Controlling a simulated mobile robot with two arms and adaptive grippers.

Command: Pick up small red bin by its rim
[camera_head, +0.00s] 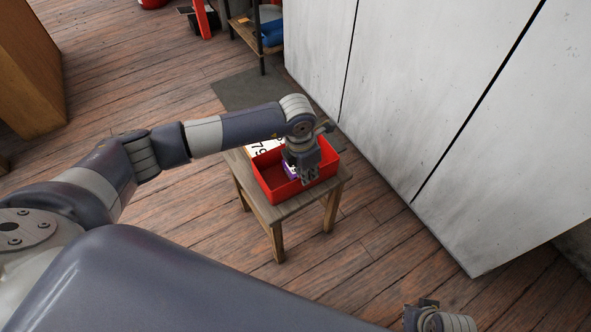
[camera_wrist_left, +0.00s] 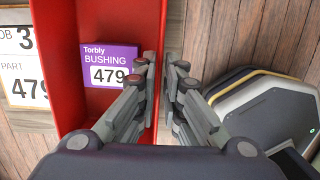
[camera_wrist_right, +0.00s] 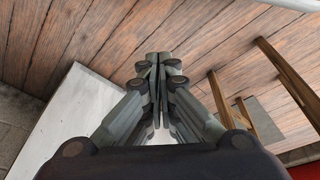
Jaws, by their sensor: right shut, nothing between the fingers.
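The small red bin (camera_head: 269,190) stands on a small wooden stool, and its right wall runs up the middle of the left wrist view (camera_wrist_left: 160,25). My left gripper (camera_head: 309,179) is at the bin, pointing down. In the left wrist view its fingers (camera_wrist_left: 163,65) are close together, one on each side of the wall's rim. Whether both fingers press on the rim cannot be made out. A purple and white box marked "Bushing 479" (camera_wrist_left: 109,62) lies inside the bin. My right gripper (camera_wrist_right: 157,60) is shut and empty, away from the bin.
The wooden stool (camera_head: 285,210) has a white number card (camera_head: 263,147) beside the bin. A large white cabinet (camera_head: 420,90) stands close behind to the right. A dark hexagonal object (camera_wrist_left: 265,110) is right of the bin in the left wrist view. Plank floor around the stool is clear.

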